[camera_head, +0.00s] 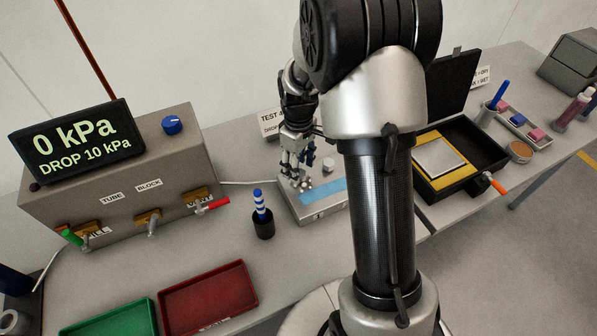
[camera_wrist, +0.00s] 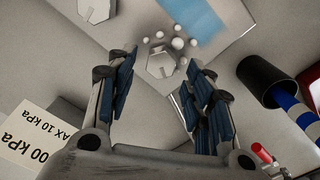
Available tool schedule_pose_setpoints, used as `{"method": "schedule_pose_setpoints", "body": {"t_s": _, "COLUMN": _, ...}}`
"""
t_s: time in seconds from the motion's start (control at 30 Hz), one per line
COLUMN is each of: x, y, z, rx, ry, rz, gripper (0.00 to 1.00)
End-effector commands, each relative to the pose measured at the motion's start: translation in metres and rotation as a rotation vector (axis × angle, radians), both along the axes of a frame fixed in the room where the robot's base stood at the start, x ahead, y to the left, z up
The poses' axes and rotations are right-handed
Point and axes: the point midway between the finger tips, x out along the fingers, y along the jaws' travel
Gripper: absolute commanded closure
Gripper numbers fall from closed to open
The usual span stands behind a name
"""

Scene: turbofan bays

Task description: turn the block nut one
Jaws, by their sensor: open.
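The metal block (camera_head: 318,208) with a blue strip (camera_head: 322,191) lies on the bench; the block also shows in the wrist view (camera_wrist: 232,45). A grey hex nut (camera_wrist: 161,66) sits between my fingertips in the wrist view, with several small round pale knobs beside it. A second hex nut (camera_wrist: 97,9) shows at the top edge. I cannot tell from any label which is nut one. My gripper (camera_wrist: 160,76) is open, with a finger on each side of the nut and visible gaps. In the head view my gripper (camera_head: 297,172) hangs over the block's left part.
A dark cup (camera_head: 263,226) holding a blue-and-white striped tool stands close left of the block. The test box (camera_head: 115,180) with display reading 0 kPa and valve handles stands left. Red tray (camera_head: 208,298) and green tray (camera_head: 112,320) lie in front. An open black case (camera_head: 460,160) is right.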

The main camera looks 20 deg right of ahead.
Motion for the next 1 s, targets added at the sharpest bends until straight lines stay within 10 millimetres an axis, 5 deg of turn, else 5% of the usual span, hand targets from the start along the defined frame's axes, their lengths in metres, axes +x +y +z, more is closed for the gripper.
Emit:
{"method": "schedule_pose_setpoints", "body": {"t_s": 0.17, "x": 0.000, "y": 0.000, "z": -0.017, "rx": 0.000, "ry": 0.001, "rz": 0.000, "gripper": 0.53}}
{"method": "schedule_pose_setpoints", "body": {"t_s": 0.5, "x": 0.000, "y": 0.000, "z": -0.020, "rx": 0.001, "ry": -0.001, "rz": 0.000, "gripper": 0.53}}
{"method": "schedule_pose_setpoints", "body": {"t_s": 1.0, "x": 0.000, "y": 0.000, "z": -0.019, "rx": 0.000, "ry": -0.001, "rz": 0.000, "gripper": 0.86}}
